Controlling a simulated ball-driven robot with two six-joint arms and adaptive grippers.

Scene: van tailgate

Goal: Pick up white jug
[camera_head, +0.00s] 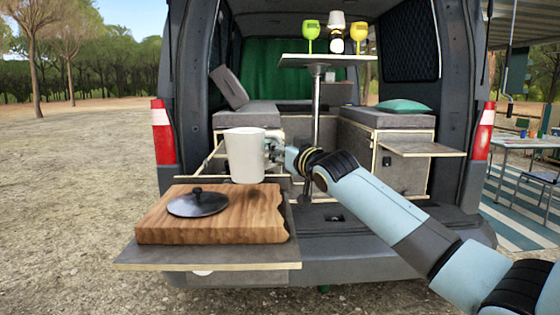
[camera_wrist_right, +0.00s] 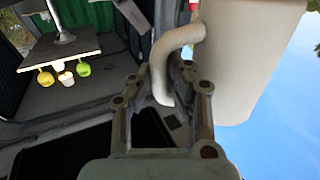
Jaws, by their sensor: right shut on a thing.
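The white jug (camera_head: 245,155) is upright in the head view, above the back right part of the wooden board (camera_head: 235,228). I cannot tell for sure whether its base is clear of the board. My right gripper (camera_head: 284,158) is at its right side, shut on its handle. In the right wrist view the jug (camera_wrist_right: 245,60) fills the upper right, and its curved handle (camera_wrist_right: 160,58) runs between the fingers of my right gripper (camera_wrist_right: 170,80). My left gripper is in neither view.
A black round lid (camera_head: 198,203) with a knob lies on the board, which rests on a pull-out shelf (camera_head: 210,258). A side shelf (camera_head: 420,150) juts out at right.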

